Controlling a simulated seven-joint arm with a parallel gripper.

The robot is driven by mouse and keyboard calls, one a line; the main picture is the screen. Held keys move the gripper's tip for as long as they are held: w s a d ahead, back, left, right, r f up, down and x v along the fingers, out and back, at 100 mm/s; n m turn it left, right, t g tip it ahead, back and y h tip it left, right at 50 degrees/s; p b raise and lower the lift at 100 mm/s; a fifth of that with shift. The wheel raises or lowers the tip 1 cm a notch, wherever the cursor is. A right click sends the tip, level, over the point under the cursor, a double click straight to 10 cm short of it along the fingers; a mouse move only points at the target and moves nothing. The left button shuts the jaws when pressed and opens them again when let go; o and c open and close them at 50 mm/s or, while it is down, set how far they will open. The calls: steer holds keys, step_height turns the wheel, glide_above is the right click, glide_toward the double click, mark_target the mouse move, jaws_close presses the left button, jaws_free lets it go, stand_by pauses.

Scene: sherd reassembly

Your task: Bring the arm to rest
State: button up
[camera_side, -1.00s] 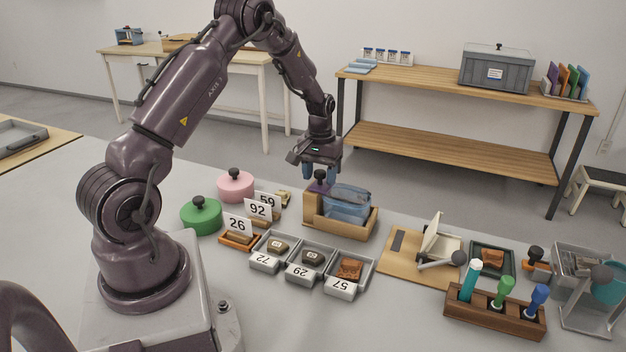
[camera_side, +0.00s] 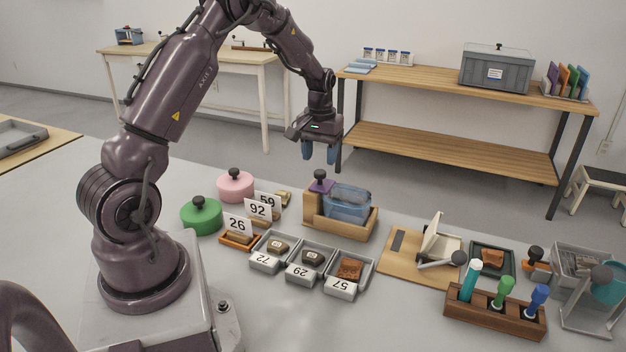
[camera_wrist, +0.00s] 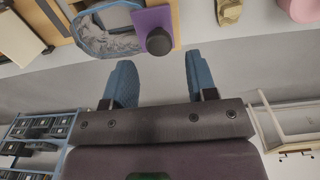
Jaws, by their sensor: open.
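My gripper (camera_side: 320,152) is open and empty in the side view, held in the air above and behind a wooden box. Its two blue fingers also show in the wrist view (camera_wrist: 162,85), spread apart with nothing between them. The wooden box (camera_side: 340,226) holds a clear blue container (camera_side: 347,203). A purple piece with a dark knob (camera_side: 320,182) stands at the box's left end, below my gripper and apart from it. In the wrist view, the purple piece (camera_wrist: 148,20) lies beyond the fingertips.
Pink (camera_side: 235,184) and green (camera_side: 201,213) lidded pots stand left of the box. Grey trays (camera_side: 313,268) with sherds and number cards stand in front. A wooden board (camera_side: 400,262) and a tool rack (camera_side: 495,312) are to the right. Air around my gripper is clear.

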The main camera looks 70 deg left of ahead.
steer(key=shift+s+d+f, duration=0.15)
steer(key=shift+s+f, duration=0.05)
steer(key=shift+s, duration=0.05)
steer(key=shift+s+d+f+g, duration=0.3)
steer(key=shift+s+d, duration=0.2)
steer(key=shift+s, duration=0.15)
steer(key=s+d+r+m+t, duration=0.2)
steer(key=s+d+r, duration=0.3)
steer(key=d, duration=0.3)
steer(key=s+d+r+m+t, duration=0.2)
steer(key=s+d+r+m, duration=0.2)
steer(key=d+r, duration=0.4)
steer(key=s+d+r+m+t, duration=0.2)
steer(key=s+d+r+m, duration=0.1)
steer(key=s+d+r, duration=0.4)
steer(key=shift+d, duration=1)
